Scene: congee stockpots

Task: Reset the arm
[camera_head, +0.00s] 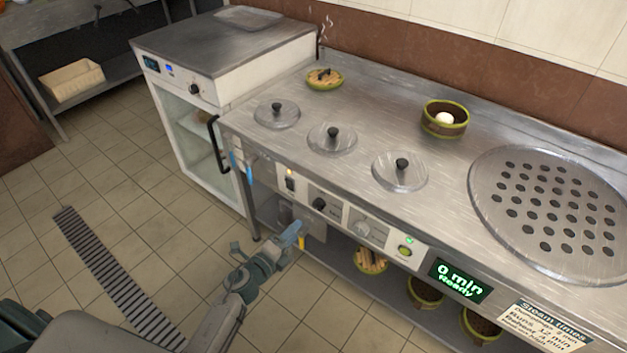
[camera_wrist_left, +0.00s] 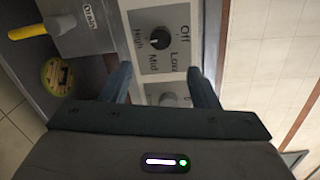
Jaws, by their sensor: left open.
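My left arm comes in from the lower left in the head view. Its gripper (camera_head: 293,236) is in front of the control panel (camera_head: 345,215) of the steel counter, below the black knob (camera_head: 319,204). In the left wrist view the gripper's two fingers (camera_wrist_left: 162,82) are apart, with nothing held between them. A dial knob (camera_wrist_left: 160,41) marked Off, Low, Mid and High shows just beyond the fingertips, and a second knob (camera_wrist_left: 169,99) shows between the fingers. I cannot tell whether a finger touches the panel. My right gripper is not in view.
Lidded wells (camera_head: 331,138), a bowl with a white item (camera_head: 445,118) and a perforated steamer plate (camera_head: 550,205) are on the counter. A yellow drain handle (camera_wrist_left: 28,33) is near the gripper. The lower shelf holds several containers (camera_head: 424,291). Tiled floor (camera_head: 170,230) is open at left.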

